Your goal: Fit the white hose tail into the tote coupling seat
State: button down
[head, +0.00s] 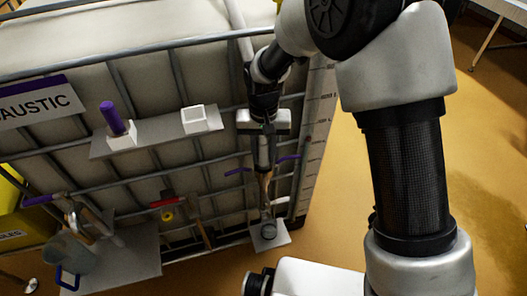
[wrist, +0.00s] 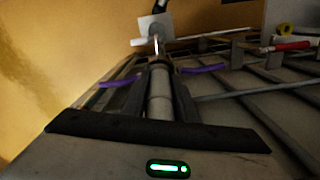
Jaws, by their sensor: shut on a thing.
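My gripper (head: 263,160) points down in front of the tote's caged side and is shut on the hose tail. The hose tail shows in the wrist view as a pale grey-white cylinder (wrist: 159,100) between the dark fingers (wrist: 161,78). Two purple levers (head: 287,157) spread to either side near the fingertips. Below is a small grey plate with a round ring (head: 269,230), which looks like the coupling seat. In the wrist view this plate (wrist: 146,27) lies beyond the fingertips. A narrow metallic part shows between; whether it touches the seat I cannot tell.
The caged white tote (head: 190,85) fills the left. A shelf (head: 158,136) on it bears a purple-handled piece (head: 112,118) in a white holder and an empty square holder (head: 200,119). A lower left shelf (head: 130,265) carries a grey jug (head: 68,252). Yellow floor is clear at right.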

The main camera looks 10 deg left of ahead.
dwell(0.3)
jog(key=c, duration=1.3)
grip_release()
jog(key=shift+c, duration=0.2)
notch_tip(320, 180, up, 17)
jog(key=p, duration=0.3)
jog(key=shift+r, duration=0.15)
jog(key=s+d+r+m+t, duration=0.1)
jog(key=s+d+r, duration=0.25)
jog(key=d, duration=0.35)
jog(key=s+d+r+t, duration=0.2)
jog(key=s+d+r, duration=0.1)
jog(key=d+r, duration=0.3)
jog(key=s+d+r+m+t, duration=0.1)
jog(key=s+d+r, duration=0.2)
jog(key=d, duration=0.6)
jog(key=s+d+f+t, duration=0.1)
jog(key=s+d+t, duration=0.1)
jog(key=s+d, duration=0.45)
notch_tip(320, 180, up, 15)
jog(key=a+p, duration=0.1)
jog(key=p, duration=1.4)
jog(key=shift+s+a+f+m, duration=0.15)
jog(key=shift+s+a+m, duration=0.15)
jog(key=shift+s, duration=0.15)
